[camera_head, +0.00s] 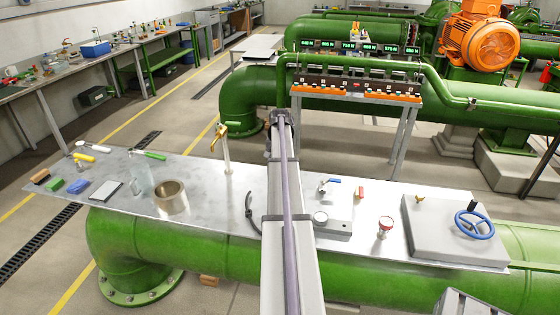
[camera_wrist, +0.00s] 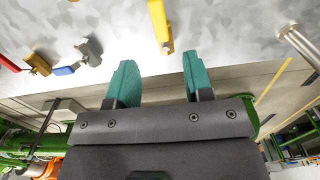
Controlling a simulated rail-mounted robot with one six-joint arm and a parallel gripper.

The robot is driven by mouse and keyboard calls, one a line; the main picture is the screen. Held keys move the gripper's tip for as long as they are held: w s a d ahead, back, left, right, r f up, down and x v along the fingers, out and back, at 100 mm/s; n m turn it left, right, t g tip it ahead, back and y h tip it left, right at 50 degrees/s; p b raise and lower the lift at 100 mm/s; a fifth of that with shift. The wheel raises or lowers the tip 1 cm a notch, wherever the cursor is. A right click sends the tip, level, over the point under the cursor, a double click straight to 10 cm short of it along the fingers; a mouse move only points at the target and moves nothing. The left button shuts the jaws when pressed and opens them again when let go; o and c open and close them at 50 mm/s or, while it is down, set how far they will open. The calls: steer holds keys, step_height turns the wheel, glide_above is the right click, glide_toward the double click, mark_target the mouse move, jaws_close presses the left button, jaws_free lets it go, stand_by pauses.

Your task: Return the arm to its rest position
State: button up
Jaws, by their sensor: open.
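My arm (camera_head: 290,220) reaches from the bottom middle of the head view out over the metal worktop (camera_head: 330,188). A yellow bar (camera_wrist: 158,25) lies beyond the gap, apart from the fingers. A grey fitting (camera_wrist: 90,50) with a blue part is to its left. The wrist view appears upside down.
On the worktop stand a brass tap (camera_head: 226,150), a metal cup (camera_head: 171,197), a glass jug (camera_head: 141,175) and a panel with a blue handwheel (camera_head: 474,224). Green pipes (camera_head: 360,95) and a switch rack (camera_head: 355,88) are behind. Floor shows between.

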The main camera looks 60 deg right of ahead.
steer(key=shift+r, duration=0.95)
steer(key=s+a+n, duration=0.1)
steer(key=a+n, duration=0.3)
steer(key=a, duration=1.6)
steer(key=s+a+f+n, duration=0.1)
steer(key=a+n, duration=0.4)
steer(key=a, duration=1.5)
steer(key=s+a+n, duration=0.2)
steer(key=a+n, duration=0.2)
steer(key=a, duration=1.6)
steer(key=shift+f+n+b, duration=0.15)
steer(key=shift+n+b, duration=0.15)
steer(key=shift+b, duration=0.15)
